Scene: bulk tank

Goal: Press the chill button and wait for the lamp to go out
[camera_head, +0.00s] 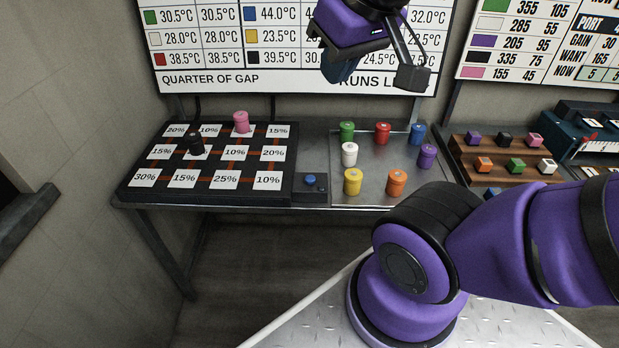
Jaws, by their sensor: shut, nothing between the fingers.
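A small dark box (318,195) with a blue button (310,181) on top stands between the black board and the metal tray on the bench. I cannot make out a lit lamp on the box; details there are too small to tell. My gripper (340,72) is high at the top of the view, in front of the wall chart, well above the bench and apart from the button. It is shut and empty, and its fingertips are partly unclear at this angle.
A black board (141,192) with percentage cards holds a pink canister (241,122) and a black canister (197,143). A metal tray (373,184) holds several coloured canisters. A wooden rack (459,154) with coloured cubes stands at right. Wall charts (280,80) hang behind.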

